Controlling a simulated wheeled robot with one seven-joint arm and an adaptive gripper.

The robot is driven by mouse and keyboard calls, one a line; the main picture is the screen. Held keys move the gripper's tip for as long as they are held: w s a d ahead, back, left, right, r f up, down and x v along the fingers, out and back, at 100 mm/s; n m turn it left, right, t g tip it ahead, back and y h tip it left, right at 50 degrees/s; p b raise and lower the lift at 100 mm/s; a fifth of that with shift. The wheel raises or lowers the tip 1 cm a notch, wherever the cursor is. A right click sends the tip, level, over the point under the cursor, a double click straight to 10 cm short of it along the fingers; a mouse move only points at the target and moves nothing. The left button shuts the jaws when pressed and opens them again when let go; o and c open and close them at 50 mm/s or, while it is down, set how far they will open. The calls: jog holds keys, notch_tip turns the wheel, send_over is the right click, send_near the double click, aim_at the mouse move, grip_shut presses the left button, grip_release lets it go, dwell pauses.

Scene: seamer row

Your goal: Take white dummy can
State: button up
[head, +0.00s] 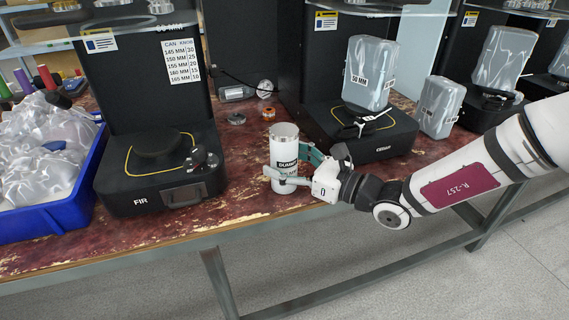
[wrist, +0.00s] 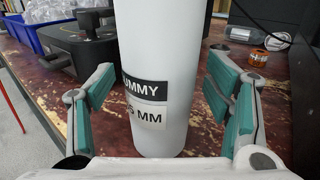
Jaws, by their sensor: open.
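The white dummy can (head: 284,150) stands upright on the dark red worktop between two black seamer machines. It has a black label reading "DUMMY" with a white "MM" label below it. My gripper (head: 288,168) is at the can from the right, open, with a finger on each side of it. In the wrist view the can (wrist: 163,60) stands between the teal finger pads of my gripper (wrist: 160,105). Gaps show between the can and both pads. The can's top is out of the wrist view.
The seamer marked "FIR" (head: 165,195) stands left of the can, and another seamer (head: 375,140) stands to the right behind my gripper. A blue crate (head: 50,215) with clear bags is at far left. A small copper-coloured ring (head: 236,118) and a clear jar (head: 265,88) lie behind the can.

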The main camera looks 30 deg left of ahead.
jog(key=shift+a, duration=0.15)
jog(key=c, duration=1.4)
jog(key=shift+r, duration=0.2)
